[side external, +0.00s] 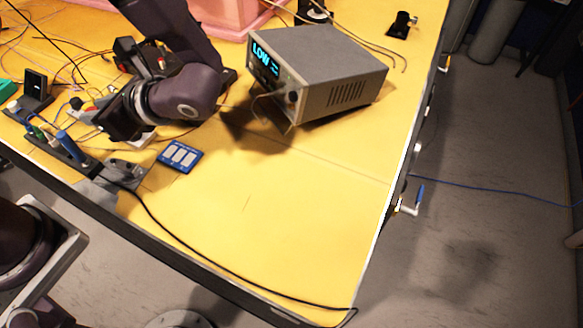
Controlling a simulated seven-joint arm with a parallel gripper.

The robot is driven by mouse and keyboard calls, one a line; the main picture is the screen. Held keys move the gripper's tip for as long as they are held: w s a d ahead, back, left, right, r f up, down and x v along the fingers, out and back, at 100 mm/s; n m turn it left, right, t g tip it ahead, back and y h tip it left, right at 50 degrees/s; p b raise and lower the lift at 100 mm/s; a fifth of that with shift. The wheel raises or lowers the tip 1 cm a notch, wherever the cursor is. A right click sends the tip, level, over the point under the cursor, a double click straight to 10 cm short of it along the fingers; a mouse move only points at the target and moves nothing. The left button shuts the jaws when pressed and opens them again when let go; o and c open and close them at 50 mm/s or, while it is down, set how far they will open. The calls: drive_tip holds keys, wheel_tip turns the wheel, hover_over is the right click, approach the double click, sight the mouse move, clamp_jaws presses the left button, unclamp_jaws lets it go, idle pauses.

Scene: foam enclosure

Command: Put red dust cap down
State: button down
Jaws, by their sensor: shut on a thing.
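My gripper (120,118) is at the left of the yellow table, low over the top, beyond the rack of blue and green handled tools. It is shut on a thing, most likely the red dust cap. The fingertips and what is between them are too small and too covered to make out. A small red spot shows beside the gripper, but I cannot tell whether it is the cap. I also cannot tell whether the held thing touches the table.
A grey instrument (315,72) with a lit display stands tilted right of my arm. A blue card (180,155) with pale panels lies nearer. The tool rack (68,150) stands at the near left edge. Wires clutter the left. The yellow table's (280,215) front middle is clear except for a black cable.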

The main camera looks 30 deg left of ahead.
drive_tip(key=s+d+n+g+h, duration=0.4)
drive_tip(key=d+n+g+h, duration=0.2)
drive_tip(key=d+n+h, duration=0.15)
drive_tip(key=s+d+n+g+h, duration=0.5)
drive_tip(key=d+n+g+h, duration=0.1)
drive_tip(key=d+n, duration=0.3)
wheel_tip(320, 180, up, 11)
drive_tip(key=n+t+h, duration=1)
drive_tip(key=n+h, duration=0.3)
drive_tip(key=n, duration=0.2)
hover_over(281, 205)
wheel_tip(281, 205, down, 21)
drive_tip(key=shift+f, duration=0.1)
drive_tip(key=c, duration=1.7)
unclamp_jaws()
drive_tip(key=shift+f, duration=0.1)
drive_tip(key=o, duration=0.5)
drive_tip(key=shift+c, duration=0.2)
